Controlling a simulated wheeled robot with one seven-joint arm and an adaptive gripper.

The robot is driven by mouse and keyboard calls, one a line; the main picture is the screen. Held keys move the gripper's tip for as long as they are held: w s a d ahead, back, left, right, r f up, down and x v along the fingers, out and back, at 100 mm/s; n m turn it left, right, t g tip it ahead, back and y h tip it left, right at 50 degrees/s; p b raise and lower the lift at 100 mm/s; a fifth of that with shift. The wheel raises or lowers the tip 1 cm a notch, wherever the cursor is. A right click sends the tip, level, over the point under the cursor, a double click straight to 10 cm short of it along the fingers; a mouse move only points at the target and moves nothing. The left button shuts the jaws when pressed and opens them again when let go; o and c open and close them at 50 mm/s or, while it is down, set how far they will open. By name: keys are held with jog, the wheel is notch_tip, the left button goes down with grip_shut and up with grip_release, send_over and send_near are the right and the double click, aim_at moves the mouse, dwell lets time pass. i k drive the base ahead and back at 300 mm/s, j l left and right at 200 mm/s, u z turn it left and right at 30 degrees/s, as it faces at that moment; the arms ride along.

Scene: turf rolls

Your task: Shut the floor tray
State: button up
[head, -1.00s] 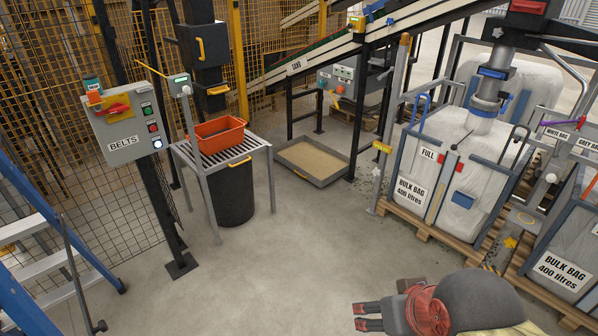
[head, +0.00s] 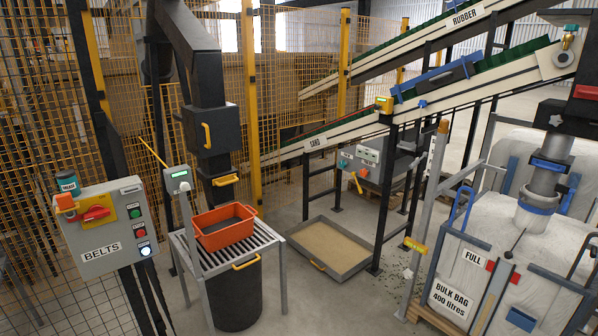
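The floor tray (head: 324,251) is a shallow grey metal tray with sandy material in it. It lies on the floor under the sand conveyor, right of the slatted stand, with its near side sticking out into the open. The tray's far end lies near the conveyor's black legs. My gripper is outside the head view now, so its state is hidden.
An orange crate (head: 223,228) sits on the slatted stand (head: 232,262), above a black bin (head: 234,295). The BELTS control box (head: 103,226) stands at left. A FULL bulk bag (head: 490,245) is at right. Yellow mesh fencing (head: 290,100) closes the back.

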aim_at(335, 249)
jog(key=i, duration=1.9)
jog(key=i+l, duration=0.1)
jog(key=i, duration=1.8)
jog(key=j+u, duration=0.05)
jog(key=j, duration=0.05)
